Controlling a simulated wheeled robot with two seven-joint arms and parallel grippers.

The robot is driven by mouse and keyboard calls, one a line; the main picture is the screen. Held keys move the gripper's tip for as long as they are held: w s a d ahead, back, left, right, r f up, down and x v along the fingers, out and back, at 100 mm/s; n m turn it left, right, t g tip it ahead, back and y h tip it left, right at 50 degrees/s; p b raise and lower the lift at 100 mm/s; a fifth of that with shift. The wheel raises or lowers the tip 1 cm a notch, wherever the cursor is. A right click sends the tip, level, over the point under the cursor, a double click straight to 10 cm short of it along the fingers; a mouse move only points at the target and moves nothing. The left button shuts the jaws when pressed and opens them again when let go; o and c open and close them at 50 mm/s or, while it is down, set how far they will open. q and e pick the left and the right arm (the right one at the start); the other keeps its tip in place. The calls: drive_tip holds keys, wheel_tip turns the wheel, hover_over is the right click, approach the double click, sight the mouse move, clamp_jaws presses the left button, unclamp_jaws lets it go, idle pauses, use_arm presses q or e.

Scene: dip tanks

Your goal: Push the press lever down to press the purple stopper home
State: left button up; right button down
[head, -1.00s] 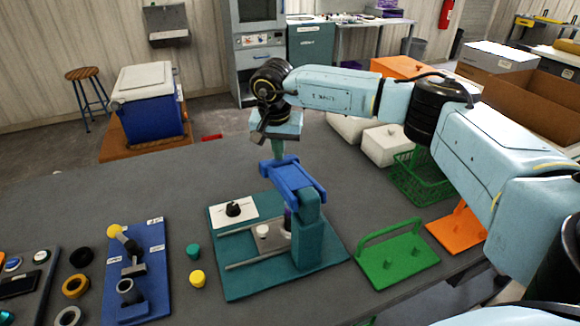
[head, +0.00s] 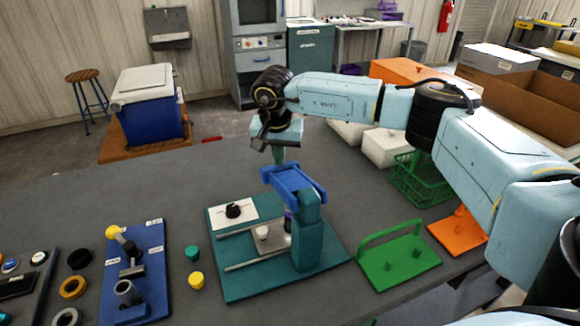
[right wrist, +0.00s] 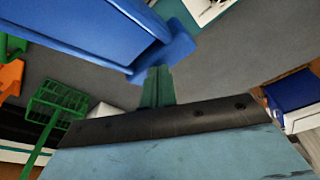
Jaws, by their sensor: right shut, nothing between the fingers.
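The press has a teal base (head: 240,285) and post (head: 308,240), with a blue lever (head: 293,186) on top. A small dark purple piece, likely the stopper (head: 288,217), shows only partly beside the post under the lever; its seating cannot be told. My right gripper (head: 279,157) is shut and empty, pointing down at the lever's far end. In the right wrist view its green fingers (right wrist: 157,86) are at the blue lever's end (right wrist: 165,58), seemingly in contact. My left gripper is not in view.
A white panel with a black knob (head: 233,211) and a pale-capped piece (head: 263,233) are on the press. A blue fixture (head: 150,270) and teal and yellow caps stand left. A green handled plate (head: 400,265) and a green basket (head: 408,182) stand right.

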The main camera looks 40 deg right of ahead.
idle(0.6)
drive_tip(key=w+d+p+v, duration=0.1)
drive_tip(key=w+p+v, duration=0.1)
drive_tip(key=p+v, duration=0.7)
drive_tip(key=v, duration=0.4)
drive_tip(key=shift+d, duration=0.4)
drive_tip(key=shift+s, duration=0.1)
idle(0.4)
